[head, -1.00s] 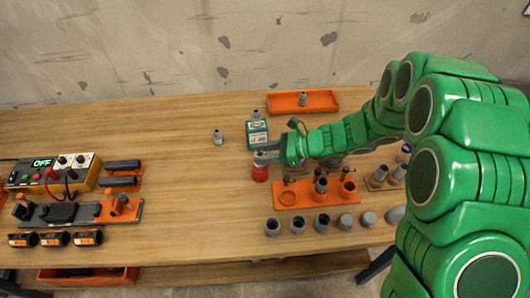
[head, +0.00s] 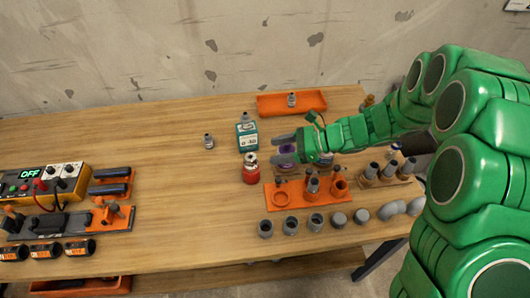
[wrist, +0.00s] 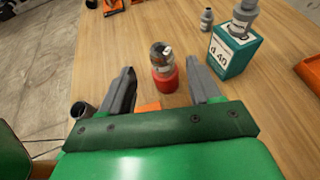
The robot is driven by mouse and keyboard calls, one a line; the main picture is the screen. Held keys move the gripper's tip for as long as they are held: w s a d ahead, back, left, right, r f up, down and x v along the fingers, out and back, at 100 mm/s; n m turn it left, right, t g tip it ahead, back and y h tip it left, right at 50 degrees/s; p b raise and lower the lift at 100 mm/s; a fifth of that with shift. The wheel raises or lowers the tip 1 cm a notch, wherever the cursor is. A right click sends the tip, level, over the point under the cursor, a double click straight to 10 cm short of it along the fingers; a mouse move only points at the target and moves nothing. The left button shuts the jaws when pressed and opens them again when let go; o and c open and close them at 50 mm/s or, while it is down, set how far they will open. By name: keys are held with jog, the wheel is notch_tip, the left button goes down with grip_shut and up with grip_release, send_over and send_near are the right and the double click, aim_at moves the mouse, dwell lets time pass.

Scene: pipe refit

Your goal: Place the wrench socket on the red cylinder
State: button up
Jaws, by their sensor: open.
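The red cylinder (head: 250,175) stands upright on the table, and it also shows in the wrist view (wrist: 165,84). A grey metallic wrench socket (head: 250,158) sits on top of it; in the wrist view the socket (wrist: 162,56) rests upright on the red top. My gripper (head: 275,148) is just right of the cylinder in the head view. In the wrist view its two fingers (wrist: 163,88) are spread apart, with the cylinder and socket seen beyond and between them. The fingers do not touch the socket.
A teal box (head: 247,135) with a grey socket on top stands behind the cylinder. Another small socket (head: 208,141) stands to its left. An orange holder (head: 293,202) with cylindrical parts is close in front on the right. An orange tray (head: 270,106) lies at the back. The table's middle left is clear.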

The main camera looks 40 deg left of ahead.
jog(key=v, duration=0.4)
jog(key=shift+d, duration=0.15)
jog(key=s+d+r+n+t+h, duration=0.2)
jog(key=s+d+r, duration=0.3)
jog(key=d, duration=0.9)
jog(key=s+d+r+n+t+h, duration=0.2)
jog(key=s+d+r+n+h, duration=0.3)
jog(key=s+d, duration=0.4)
jog(key=s+d+r+n+t+h, duration=0.1)
jog(key=s+d+r+n+h, duration=0.3)
jog(key=d, duration=1.4)
jog(key=s, duration=0.3)
jog(key=shift+s+d+r+t, duration=0.4)
